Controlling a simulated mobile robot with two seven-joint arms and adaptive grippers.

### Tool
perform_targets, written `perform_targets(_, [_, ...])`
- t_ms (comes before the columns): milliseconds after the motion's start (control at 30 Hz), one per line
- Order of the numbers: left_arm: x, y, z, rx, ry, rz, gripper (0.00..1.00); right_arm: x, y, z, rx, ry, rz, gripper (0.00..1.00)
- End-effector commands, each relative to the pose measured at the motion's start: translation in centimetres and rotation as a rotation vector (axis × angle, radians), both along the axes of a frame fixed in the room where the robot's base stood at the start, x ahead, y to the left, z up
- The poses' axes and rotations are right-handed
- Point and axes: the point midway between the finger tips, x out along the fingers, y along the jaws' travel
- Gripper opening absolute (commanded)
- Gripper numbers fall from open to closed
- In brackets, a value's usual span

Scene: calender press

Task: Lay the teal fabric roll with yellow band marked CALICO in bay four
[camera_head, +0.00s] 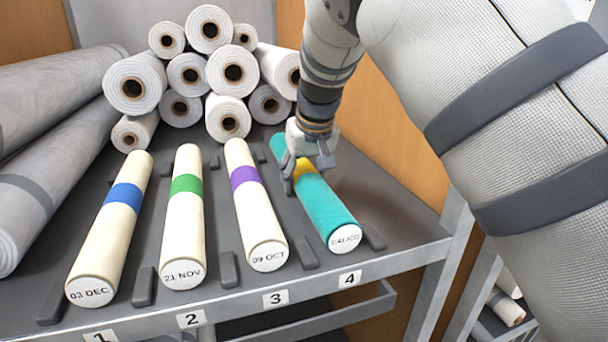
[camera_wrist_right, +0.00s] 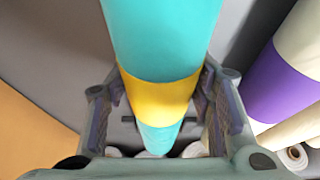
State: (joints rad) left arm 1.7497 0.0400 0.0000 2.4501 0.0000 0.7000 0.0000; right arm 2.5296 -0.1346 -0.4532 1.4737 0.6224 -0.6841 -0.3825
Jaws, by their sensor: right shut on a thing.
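The teal fabric roll (camera_head: 328,205) has a yellow band and a white end face marked CALICO in the head view. It lies along the shelf at bay four, in line with the label 4 (camera_head: 349,278), between low grey dividers. My right gripper (camera_head: 299,178) is shut on the roll around its yellow band. In the right wrist view the roll (camera_wrist_right: 160,35) runs between the fingers of the gripper (camera_wrist_right: 165,115), with the yellow band (camera_wrist_right: 160,98) between them. Whether the roll's underside touches the shelf is hidden. My left gripper is not in view.
Cream rolls with blue (camera_head: 124,196), green (camera_head: 186,185) and purple (camera_head: 244,176) bands lie in bays one, two and three. White rolls (camera_head: 230,75) are stacked behind. Large grey rolls (camera_head: 50,95) lie at left. An orange panel (camera_head: 385,135) stands right of bay four.

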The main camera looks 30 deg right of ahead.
Motion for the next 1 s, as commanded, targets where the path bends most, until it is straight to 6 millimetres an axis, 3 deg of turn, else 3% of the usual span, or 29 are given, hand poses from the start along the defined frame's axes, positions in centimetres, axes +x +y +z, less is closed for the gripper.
perform_targets(200, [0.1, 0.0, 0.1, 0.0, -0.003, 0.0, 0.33, 0.0, 0.0, 0.1, 0.0, -0.005, -0.001, 0.06])
perform_targets(233, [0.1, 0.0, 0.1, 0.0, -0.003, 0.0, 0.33, 0.0, 0.0, 0.1, 0.001, -0.003, -0.001, 0.54])
perform_targets(300, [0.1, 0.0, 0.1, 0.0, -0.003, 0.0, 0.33, 0.0, 0.0, 0.1, 0.001, -0.003, -0.001, 0.69])
perform_targets(667, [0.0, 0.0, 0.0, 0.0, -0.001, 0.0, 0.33, -0.1, 0.0, 0.6, 0.0, -0.003, 0.0, 0.69])
perform_targets(1000, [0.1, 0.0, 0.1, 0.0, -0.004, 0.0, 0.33, -3.2, 0.8, 8.5, 0.0, -0.006, 0.0, 0.69])
